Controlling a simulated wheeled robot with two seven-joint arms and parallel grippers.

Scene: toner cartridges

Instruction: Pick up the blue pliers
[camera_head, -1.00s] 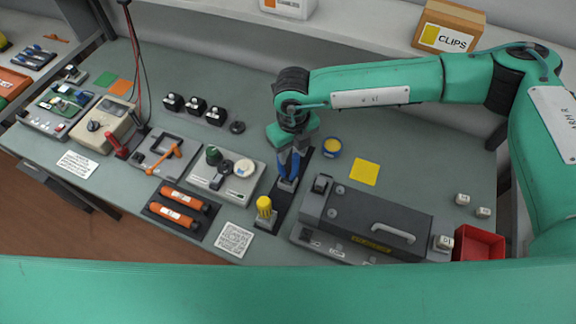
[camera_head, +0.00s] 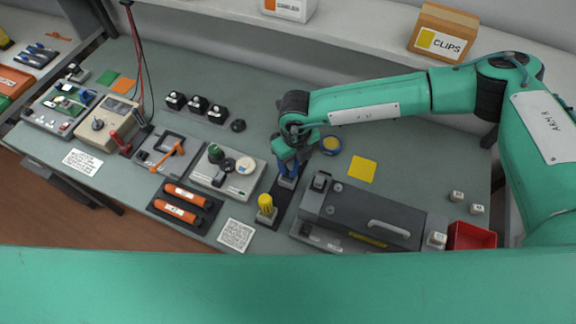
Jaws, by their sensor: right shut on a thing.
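The blue pliers (camera_head: 288,169) stand upright in a grey holder on a dark strip, in the middle of the bench. My right gripper (camera_head: 290,158) points down from above and is shut on their upper part. The gripper and wrist hide much of the pliers. My left gripper does not show.
A yellow-topped tool (camera_head: 265,204) stands at the near end of the strip. A dark grey case (camera_head: 365,212) with a handle lies to the right, and a panel with knobs (camera_head: 228,171) to the left.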

